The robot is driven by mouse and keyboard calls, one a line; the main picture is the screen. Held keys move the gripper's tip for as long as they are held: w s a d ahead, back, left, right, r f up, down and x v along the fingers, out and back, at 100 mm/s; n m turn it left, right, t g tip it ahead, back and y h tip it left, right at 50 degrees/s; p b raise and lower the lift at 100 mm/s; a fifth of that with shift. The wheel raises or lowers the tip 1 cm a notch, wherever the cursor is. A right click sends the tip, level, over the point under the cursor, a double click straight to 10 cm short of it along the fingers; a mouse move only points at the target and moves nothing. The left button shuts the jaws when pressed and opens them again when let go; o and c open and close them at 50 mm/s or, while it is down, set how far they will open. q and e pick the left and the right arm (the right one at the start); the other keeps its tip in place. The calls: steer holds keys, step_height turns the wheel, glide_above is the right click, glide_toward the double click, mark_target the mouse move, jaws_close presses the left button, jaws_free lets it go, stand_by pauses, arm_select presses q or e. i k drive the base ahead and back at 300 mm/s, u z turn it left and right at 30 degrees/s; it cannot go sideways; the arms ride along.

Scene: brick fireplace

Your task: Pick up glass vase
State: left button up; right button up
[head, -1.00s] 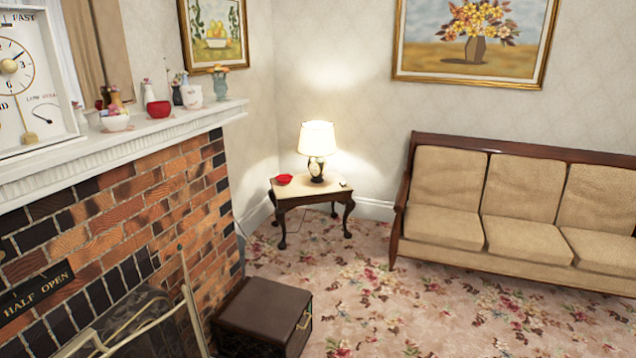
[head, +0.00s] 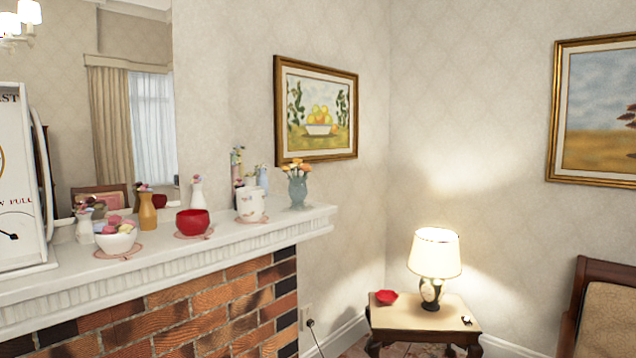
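Several vases stand on the white mantel shelf (head: 270,222) in the head view. A blue-grey vase with orange flowers (head: 298,191) stands near its right end. A slim white vase with small flowers (head: 197,193) stands behind the red bowl, and an amber vase (head: 147,212) stands further left. A pale blue vase (head: 262,180) stands behind the white pot (head: 250,204), partly hidden. I cannot tell which vase is glass. Neither of my grippers shows in the view.
A red bowl (head: 193,223) and a white bowl of colourful round items (head: 116,239) sit along the shelf's front. A side table (head: 400,318) with a lit lamp (head: 435,255) stands in the corner.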

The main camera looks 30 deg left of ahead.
mark_target(297, 189)
steer(key=z, duration=0.65)
steer(key=i, duration=2.2)
steer(key=u, duration=0.9)
